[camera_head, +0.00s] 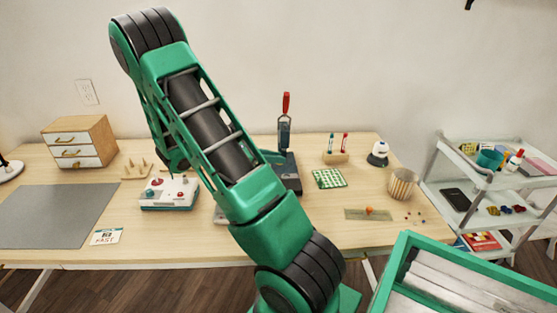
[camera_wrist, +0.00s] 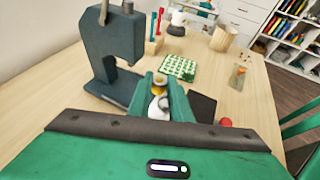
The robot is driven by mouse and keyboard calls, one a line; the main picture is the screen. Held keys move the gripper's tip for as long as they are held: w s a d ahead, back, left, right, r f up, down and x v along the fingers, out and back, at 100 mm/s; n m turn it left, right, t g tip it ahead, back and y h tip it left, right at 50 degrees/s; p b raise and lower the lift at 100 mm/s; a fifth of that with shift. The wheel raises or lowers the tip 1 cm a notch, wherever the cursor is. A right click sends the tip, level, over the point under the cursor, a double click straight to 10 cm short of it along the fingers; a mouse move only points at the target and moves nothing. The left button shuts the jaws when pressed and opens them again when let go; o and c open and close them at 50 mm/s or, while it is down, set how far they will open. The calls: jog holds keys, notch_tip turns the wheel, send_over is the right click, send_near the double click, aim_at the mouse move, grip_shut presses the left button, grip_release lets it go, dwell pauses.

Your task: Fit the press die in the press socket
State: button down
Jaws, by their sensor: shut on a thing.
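The dark grey hand press (camera_head: 285,135), with a red lever, stands upright at the back of the table. Its frame (camera_wrist: 113,42) fills the upper left of the wrist view, with a flat base below. My gripper (camera_wrist: 163,84) is shut on a small brass-and-white piece, which looks like the press die (camera_wrist: 158,86). The fingers are just to the right of the press, and the die is apart from its frame. The press socket cannot be made out. In the head view my arm hides the gripper and the die.
A white button box (camera_head: 169,193) and drawer chest (camera_head: 79,142) are at left. The front right tabletop is mostly clear.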

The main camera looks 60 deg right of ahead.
jog(key=shift+s+d+m+g+y, duration=0.2)
jog(key=shift+s+m+g+y, duration=0.2)
jog(key=shift+s+m+g, duration=0.6)
jog(key=shift+n, duration=0.3)
jog(key=shift+s+f, duration=0.2)
jog(key=shift+f, duration=2)
jog(key=shift+a+t, duration=0.1)
jog(key=shift+t, duration=0.2)
jog(key=shift+f, duration=0.55)
dwell(0.4)
jog(key=c, duration=1.5)
grip_release()
jog(key=shift+c, duration=0.2)
jog(key=shift+s, duration=0.1)
jog(key=shift+a, duration=0.1)
